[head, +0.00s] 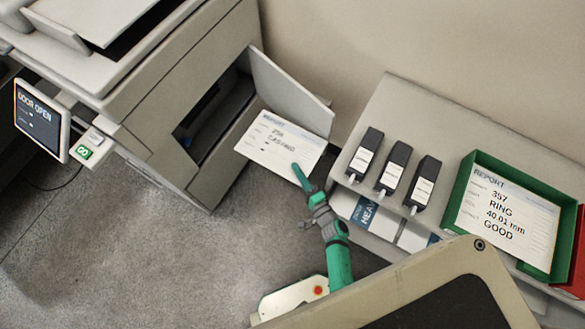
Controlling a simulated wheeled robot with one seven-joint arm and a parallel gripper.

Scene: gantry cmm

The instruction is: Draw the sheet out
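My gripper (298,171) has green fingers and reaches in from below, with one fingertip over the sheet's lower right edge. The other finger is hidden or lined up with it, so I cannot tell whether they are shut on the paper.
The printer's screen (41,121) reads DOOR OPEN, with a green button (84,153) beside it. Three black cartridges (395,168) stand on a grey shelf at right. A green tray (482,160) there holds another report, with a red tray (580,255) beside it. The floor (190,260) is clear.

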